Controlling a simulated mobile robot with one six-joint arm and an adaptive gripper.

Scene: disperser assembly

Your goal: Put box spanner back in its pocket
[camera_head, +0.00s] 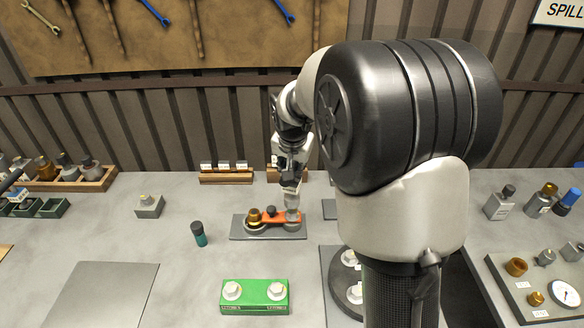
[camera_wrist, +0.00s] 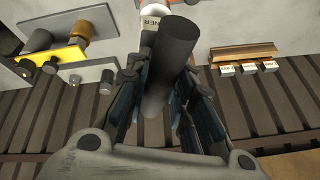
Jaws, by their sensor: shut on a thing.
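My gripper (camera_wrist: 165,95) is shut on a dark grey cylinder, which I take to be the box spanner (camera_wrist: 172,55). Its long round body lies between the fingers in the wrist view. In the head view my gripper (camera_head: 290,186) is above the right end of a grey plate with an orange bar (camera_head: 280,216). A light grey piece (camera_head: 292,203) shows just below the fingers; I cannot tell whether it is held. A white round label (camera_wrist: 155,12) ending in "NER" is partly hidden behind the cylinder. The pocket cannot be made out for certain.
A wooden rack with white labels (camera_head: 225,178) stands at the wall, left of my gripper; another (camera_head: 273,175) is partly hidden behind it. A brass piece (camera_head: 254,215) stands on the plate. A green block (camera_head: 255,297) and a dark bottle (camera_head: 198,233) are nearer.

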